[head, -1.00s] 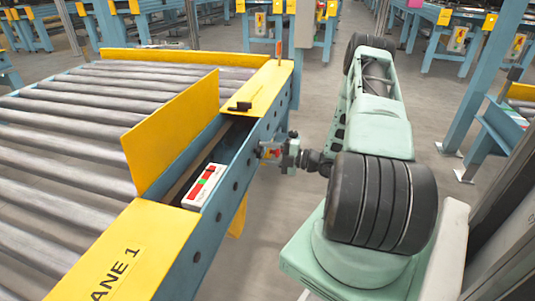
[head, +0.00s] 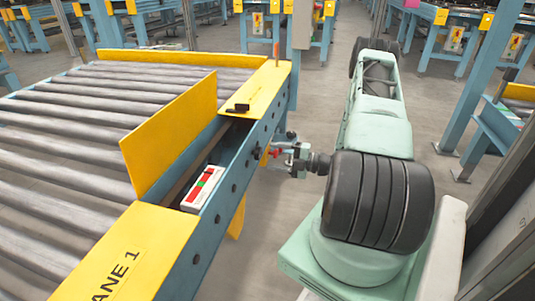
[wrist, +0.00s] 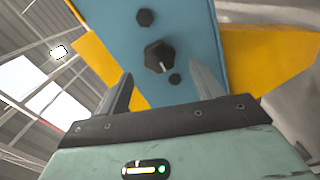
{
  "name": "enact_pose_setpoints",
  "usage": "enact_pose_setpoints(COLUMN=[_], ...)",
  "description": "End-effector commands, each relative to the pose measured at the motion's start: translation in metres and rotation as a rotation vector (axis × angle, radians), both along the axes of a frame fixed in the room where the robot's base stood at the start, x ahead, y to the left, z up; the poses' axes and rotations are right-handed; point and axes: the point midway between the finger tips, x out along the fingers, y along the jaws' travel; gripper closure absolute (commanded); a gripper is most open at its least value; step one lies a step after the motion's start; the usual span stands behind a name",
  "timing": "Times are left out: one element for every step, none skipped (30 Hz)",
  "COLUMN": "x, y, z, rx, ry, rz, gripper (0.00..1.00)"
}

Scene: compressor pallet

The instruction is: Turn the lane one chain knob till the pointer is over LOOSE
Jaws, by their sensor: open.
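In the wrist view a black knob (wrist: 158,57) with a small pale pointer mark sits on the blue side plate (wrist: 180,30). My gripper (wrist: 160,70) is open, one finger to either side of the knob in the picture, with nothing held. In the head view my gripper (head: 280,148) is just right of the blue side rail of lane one (head: 210,222). The knob cannot be picked out clearly there. No LOOSE lettering can be read in either view, so the pointer's setting cannot be told.
Two dark bolt-like heads, one larger (wrist: 145,17) and one smaller (wrist: 175,79), flank the knob. Yellow covers (head: 130,245) and a tall yellow guard (head: 170,135) border the rollers.

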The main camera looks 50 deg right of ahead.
Motion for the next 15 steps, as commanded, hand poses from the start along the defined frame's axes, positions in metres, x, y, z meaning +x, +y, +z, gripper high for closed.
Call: enact_pose_setpoints(x=[-0.012, -0.019, -0.027, -0.034, -0.041, -0.049, -0.056, -0.063, -0.071, -0.077, -0.083, -0.09, -0.095, -0.1, -0.105], y=[-0.006, -0.008, -0.012, -0.015, -0.018, -0.021, -0.024, -0.027, -0.03, -0.032, -0.035, -0.038, -0.039, -0.041, -0.044], z=[0.003, 0.003, 0.003, 0.003, 0.003, 0.003, 0.002, 0.002, 0.002, 0.003, 0.002, 0.002, 0.002, 0.002, 0.001], rx=[0.0, 0.0, -0.001, 0.0, 0.0, 0.0, 0.0, 0.0, 0.001, 0.0, 0.0, 0.0, 0.001, 0.001, 0.0], ry=[0.001, 0.002, 0.002, 0.001, 0.002, 0.002, 0.001, 0.001, 0.001, 0.001, 0.001, 0.001, 0.001, 0.001, 0.001], rz=[-0.004, -0.005, -0.004, -0.004, -0.005, -0.004, -0.005, -0.005, -0.004, -0.004, -0.004, -0.004, -0.003, -0.003, -0.003], gripper=[0.34, 0.34, 0.34, 0.34, 0.34, 0.34, 0.34, 0.34, 0.34, 0.34, 0.34, 0.34, 0.34, 0.34, 0.34])
